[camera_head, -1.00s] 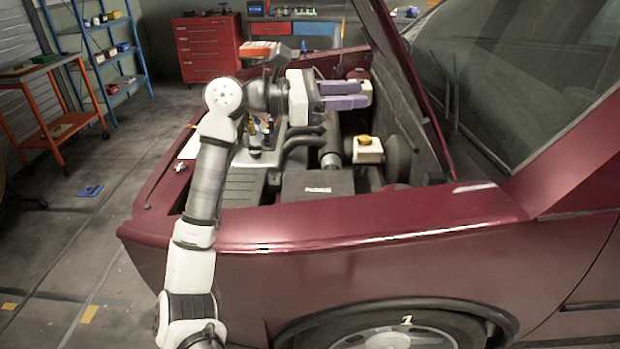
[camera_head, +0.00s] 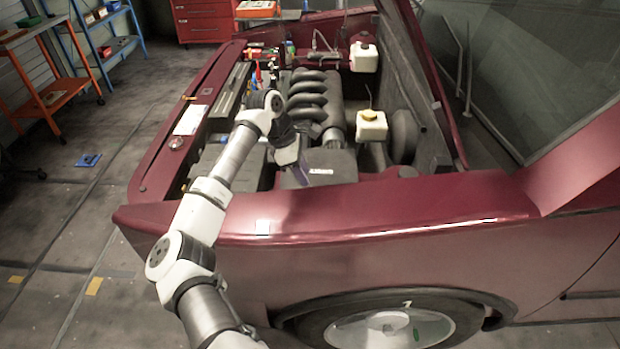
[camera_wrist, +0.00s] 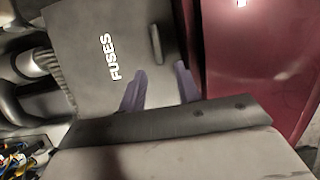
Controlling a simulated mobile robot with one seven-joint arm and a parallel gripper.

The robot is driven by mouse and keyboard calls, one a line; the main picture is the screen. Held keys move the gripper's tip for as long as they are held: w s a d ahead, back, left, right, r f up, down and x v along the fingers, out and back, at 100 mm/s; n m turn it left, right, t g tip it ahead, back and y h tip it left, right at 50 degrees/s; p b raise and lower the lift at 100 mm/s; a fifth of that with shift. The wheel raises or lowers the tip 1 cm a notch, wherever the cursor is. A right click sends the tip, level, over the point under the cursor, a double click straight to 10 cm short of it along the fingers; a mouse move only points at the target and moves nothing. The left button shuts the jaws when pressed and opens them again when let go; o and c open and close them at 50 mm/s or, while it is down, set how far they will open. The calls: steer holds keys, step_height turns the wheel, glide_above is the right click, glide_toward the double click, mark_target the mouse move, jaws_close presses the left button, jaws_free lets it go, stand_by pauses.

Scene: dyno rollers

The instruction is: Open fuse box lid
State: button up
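The fuse box (camera_head: 335,163) is a dark grey box in the near part of the car's engine bay, its lid down. In the wrist view the lid (camera_wrist: 88,42) carries white FUSES lettering and a small raised bar-like handle (camera_wrist: 155,44). My gripper (camera_wrist: 161,68) has two purple fingers spread apart with nothing between them. The fingertips point toward the handle, just short of it in the picture; I cannot tell whether they touch the lid. In the head view my gripper (camera_head: 302,172) is low at the box's left side, partly hidden by my wrist.
The red fender (camera_head: 380,205) runs along the near side of the bay. The raised hood (camera_head: 420,90) stands at the right. A white reservoir with a yellow cap (camera_head: 371,125) and ribbed black engine pipes (camera_head: 308,95) lie beyond the box.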

mark_target(312, 187)
steer(key=shift+p+x, duration=0.6)
steer(key=shift+x, duration=1.9)
jaws_close()
